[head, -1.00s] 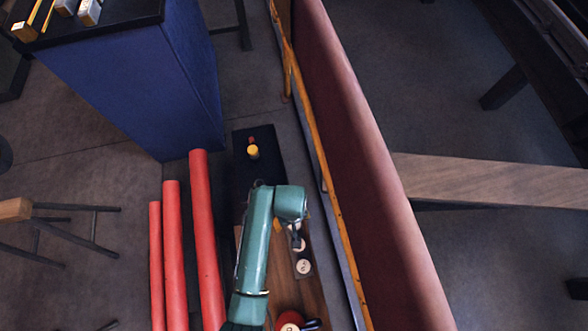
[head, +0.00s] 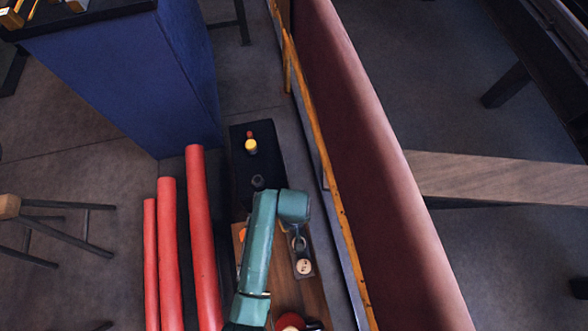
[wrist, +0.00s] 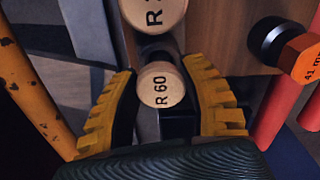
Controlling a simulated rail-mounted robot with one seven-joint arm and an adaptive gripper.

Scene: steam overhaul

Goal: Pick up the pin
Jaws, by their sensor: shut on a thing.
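The pin (wrist: 161,92) shows its round, tan end face, marked R 60, between the two fingers of my gripper (wrist: 162,76) in the wrist view. The yellow, ribbed finger pads stand on both sides of it, and my gripper is shut on it. Its lower part is hidden.
A larger round tan-topped piece (wrist: 153,12) stands just beyond the pin. An orange hexagonal piece (wrist: 300,56) with a black round part lies at right. Red tubes (head: 205,240) stand left of the wooden surface (head: 290,294). A maroon partition (head: 370,170) runs along the right.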

